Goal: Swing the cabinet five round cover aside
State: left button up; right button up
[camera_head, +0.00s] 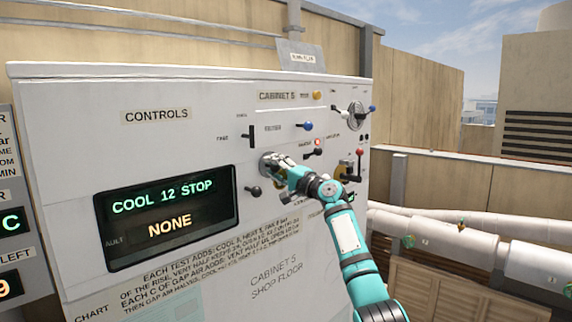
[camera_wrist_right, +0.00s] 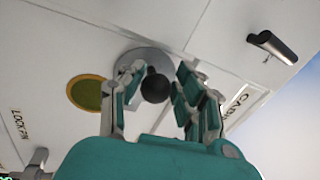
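The upright white panel of cabinet five (camera_head: 275,97) faces me. My right gripper (camera_head: 272,163) reaches its middle right part. In the right wrist view, a grey round disc (camera_wrist_right: 128,60) with a black ball knob (camera_wrist_right: 155,86) lies in front of my right gripper (camera_wrist_right: 160,80). The fingers stand open on either side of the knob, with a gap visible on the right side; contact on the left is unclear. An olive circle with a yellow rim (camera_wrist_right: 87,93) shows left of the disc. In the head view my gripper hides most of the disc. My left gripper is out of view.
A display (camera_head: 165,213) reads COOL 12 STOP and NONE. A blue-knobbed slider (camera_head: 308,126), a red-topped lever (camera_head: 359,164) and a black knob (camera_head: 254,191) surround my gripper. White pipes (camera_head: 460,240) run at the right. A dark handle (camera_wrist_right: 272,47) sticks out in the wrist view.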

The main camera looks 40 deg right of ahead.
jog(key=shift+o, duration=1)
jog(key=shift+a+r, duration=0.15)
jog(key=shift+a, duration=0.05)
jog(key=shift+o, duration=0.5)
jog(key=shift+s+a, duration=0.1)
jog(key=shift+d, duration=0.2)
jog(key=shift+s+d, duration=0.1)
jog(key=shift+d, duration=0.05)
jog(key=shift+s+d+f, duration=0.15)
jog(key=shift+s+f, duration=0.1)
jog(key=shift+s, duration=0.05)
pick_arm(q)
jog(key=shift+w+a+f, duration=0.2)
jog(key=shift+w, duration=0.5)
pick_arm(e)
jog(key=v, duration=1.1)
jog(key=shift+s+a+r, duration=0.25)
jog(key=shift+s+a, duration=0.05)
jog(key=shift+a, duration=0.2)
